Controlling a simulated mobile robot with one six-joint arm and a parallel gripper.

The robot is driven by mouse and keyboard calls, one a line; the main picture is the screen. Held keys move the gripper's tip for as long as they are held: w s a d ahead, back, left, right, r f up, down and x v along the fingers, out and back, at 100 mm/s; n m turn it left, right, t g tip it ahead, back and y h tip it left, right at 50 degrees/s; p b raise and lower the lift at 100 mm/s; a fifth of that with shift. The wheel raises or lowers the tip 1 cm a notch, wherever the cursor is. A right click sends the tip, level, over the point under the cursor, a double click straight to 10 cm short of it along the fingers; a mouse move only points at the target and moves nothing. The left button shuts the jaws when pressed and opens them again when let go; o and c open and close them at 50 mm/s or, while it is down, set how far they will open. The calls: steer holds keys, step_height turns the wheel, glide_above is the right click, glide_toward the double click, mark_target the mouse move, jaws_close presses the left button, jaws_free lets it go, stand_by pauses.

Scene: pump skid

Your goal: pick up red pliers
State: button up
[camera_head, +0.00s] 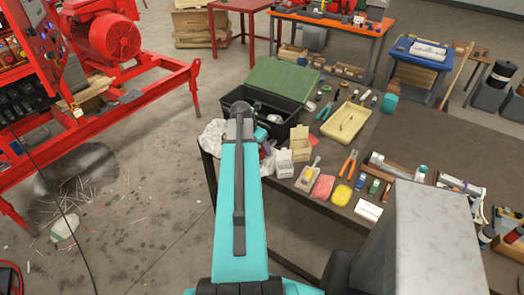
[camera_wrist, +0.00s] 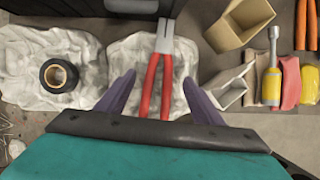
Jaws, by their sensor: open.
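The red pliers (camera_wrist: 158,75) lie on a crumpled white cloth (camera_wrist: 124,52) in the wrist view. Their grey jaws point up the picture and their two red handles point down toward my gripper. My gripper (camera_wrist: 158,84) is open, with one purple finger on each side of the handles. The fingers look apart from the pliers; the height gap between them is hard to judge. The handle ends come close to my gripper's dark front edge. In the head view the red pliers are hidden behind my arm.
A black toolbox with a green lid (camera_head: 282,80) stands just beyond the pliers. A black tape roll (camera_wrist: 59,75) lies on cloth to the left. A cardboard box (camera_wrist: 240,20), a yellow-handled tool (camera_wrist: 271,75) and orange-handled pliers (camera_head: 348,164) lie to the right on the dark table.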

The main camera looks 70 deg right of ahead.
mark_target(262, 152)
steer(key=shift+x, duration=1.15)
steer(key=shift+c, duration=0.4)
steer(key=c, duration=0.9)
